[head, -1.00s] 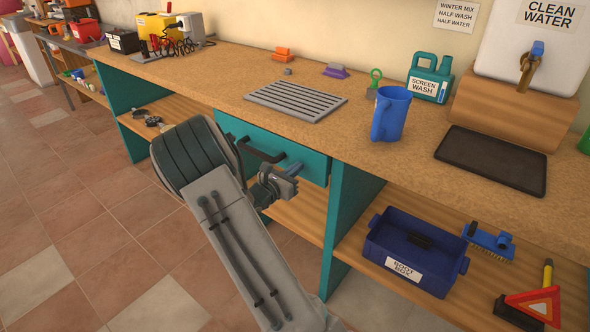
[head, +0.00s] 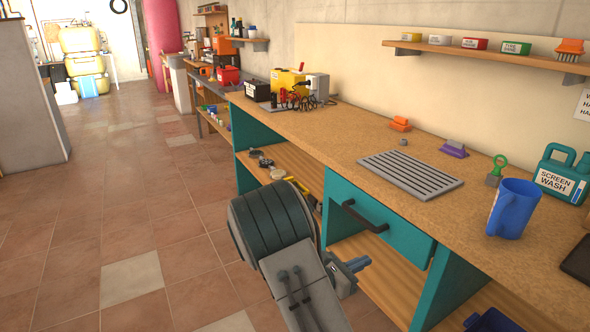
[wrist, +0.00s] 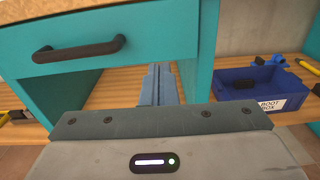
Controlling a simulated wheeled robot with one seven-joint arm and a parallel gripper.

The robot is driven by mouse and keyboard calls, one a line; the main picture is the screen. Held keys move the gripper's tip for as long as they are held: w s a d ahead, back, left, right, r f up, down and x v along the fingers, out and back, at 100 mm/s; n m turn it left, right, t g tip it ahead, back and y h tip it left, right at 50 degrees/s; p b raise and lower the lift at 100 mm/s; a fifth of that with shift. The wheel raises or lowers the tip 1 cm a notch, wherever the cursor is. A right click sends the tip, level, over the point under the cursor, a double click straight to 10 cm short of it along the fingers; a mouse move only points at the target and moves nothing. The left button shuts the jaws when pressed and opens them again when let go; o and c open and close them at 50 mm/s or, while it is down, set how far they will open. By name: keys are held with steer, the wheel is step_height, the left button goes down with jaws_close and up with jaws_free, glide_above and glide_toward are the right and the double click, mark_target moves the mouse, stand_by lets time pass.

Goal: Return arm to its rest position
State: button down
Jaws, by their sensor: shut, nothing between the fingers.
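My gripper (wrist: 158,84) shows in the wrist view as grey-blue fingers close together, shut and empty, pointing toward the open shelf below the bench. A teal drawer (wrist: 130,35) with a black handle is just above and to the left of the fingers; it looks closed. In the head view my arm is folded low in front of the bench, left of the drawer (head: 375,222). My gripper (head: 357,264) is partly hidden behind the arm there, below the drawer handle and apart from it.
The workbench (head: 330,125) runs along the right, with a blue jug (head: 513,208), a grey grille (head: 410,174) and a battery charger (head: 317,86) on top. A blue boot box (wrist: 258,92) stands on the lower shelf. The tiled floor (head: 110,200) to the left is clear.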

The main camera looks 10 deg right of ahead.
steer(key=s+d+r+m+g+y+p, duration=0.1)
steer(key=s+r+m+g+y+p, duration=0.65)
steer(key=s+r+m, duration=0.65)
steer(key=s+a+r+m+t+y+p, duration=0.4)
steer(key=s+a+r+m+y+p, duration=0.4)
steer(key=a+r, duration=0.3)
step_height(320, 180, up, 2)
steer(key=shift+s+a+r+y+p, duration=0.2)
steer(key=shift+s+a+y+p, duration=0.25)
steer(key=shift+s, duration=0.35)
steer(key=shift+d, duration=0.1)
